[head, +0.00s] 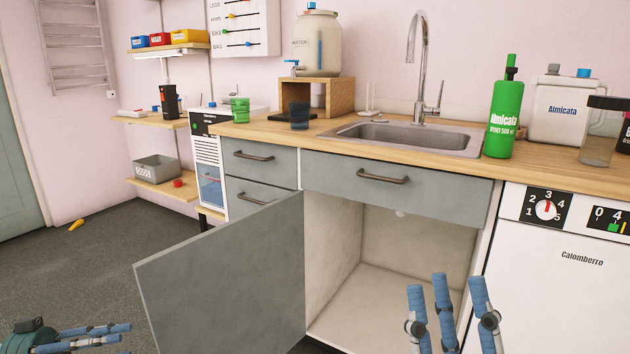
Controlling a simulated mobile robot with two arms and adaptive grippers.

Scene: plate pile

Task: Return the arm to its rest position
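My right gripper (445,305) is at the bottom right, in front of the open sink cabinet (400,245). Its blue fingers point up, stand apart and hold nothing. My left gripper (98,336) is at the bottom left corner, over the dark floor. Its blue fingers point right with gaps between them, and nothing shows in them. Most of both arms is out of view.
The grey cabinet door (225,275) stands swung open between my grippers. The cabinet looks empty where visible. A white appliance (560,275) is at right. The wooden counter (255,130) holds a sink (410,135) and a green bottle (506,112). Floor at left is mostly clear.

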